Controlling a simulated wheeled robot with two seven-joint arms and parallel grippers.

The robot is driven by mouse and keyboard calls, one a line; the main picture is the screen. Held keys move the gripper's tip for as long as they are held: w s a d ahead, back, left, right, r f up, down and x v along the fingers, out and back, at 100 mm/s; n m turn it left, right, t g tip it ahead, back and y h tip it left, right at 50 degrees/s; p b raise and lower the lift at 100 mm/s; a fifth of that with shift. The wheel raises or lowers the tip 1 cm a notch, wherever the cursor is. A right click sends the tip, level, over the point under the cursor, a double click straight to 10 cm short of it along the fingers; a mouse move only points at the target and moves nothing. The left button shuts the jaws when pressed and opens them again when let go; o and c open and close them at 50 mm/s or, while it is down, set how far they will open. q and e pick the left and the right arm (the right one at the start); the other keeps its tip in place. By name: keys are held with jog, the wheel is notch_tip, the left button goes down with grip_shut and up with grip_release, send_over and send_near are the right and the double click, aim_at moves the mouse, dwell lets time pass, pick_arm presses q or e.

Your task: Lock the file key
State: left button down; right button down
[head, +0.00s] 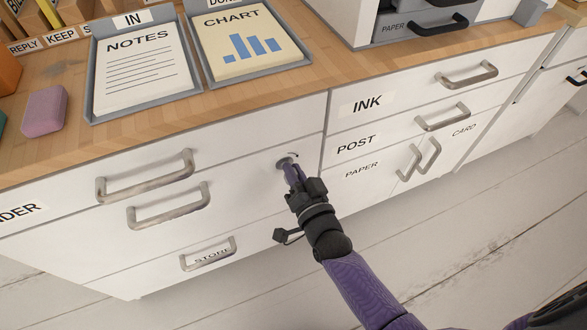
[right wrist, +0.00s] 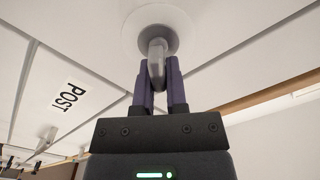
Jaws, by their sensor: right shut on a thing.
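The file key (right wrist: 156,60) is a grey key grip on a round pale plate (right wrist: 160,22) in the front of a white drawer. My right gripper (right wrist: 158,85) is shut on the key, with a purple finger on each side of it. In the head view the round lock (head: 284,163) sits at the right end of the drawer front, and my right gripper (head: 292,172) reaches it from below and partly hides it. The key's slot and any lock marks are hidden or too small to read. My left gripper is not in view.
Bar handles (head: 146,177) stick out from the drawers left of the lock. Drawers labelled INK (head: 367,104), POST and PAPER are to the right. Trays (head: 92,80) with NOTES and CHART sheets and a pink block (head: 44,111) lie on the wooden desktop above.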

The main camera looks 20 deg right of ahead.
jog(key=m, duration=0.3)
jog(key=shift+d+f+m, duration=0.15)
jog(key=shift+m, duration=0.15)
jog(key=m, duration=0.4)
jog(key=shift+f, duration=0.25)
jog(key=shift+f+m+b, duration=0.1)
jog(key=shift+m+b, duration=0.2)
jog(key=shift+m, duration=0.8)
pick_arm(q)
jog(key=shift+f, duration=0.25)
pick_arm(e)
jog(key=shift+m, duration=0.6)
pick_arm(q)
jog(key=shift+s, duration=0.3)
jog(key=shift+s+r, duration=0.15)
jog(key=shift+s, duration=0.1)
pick_arm(e)
jog(key=c, duration=0.7)
grip_release()
jog(key=shift+o, duration=0.2)
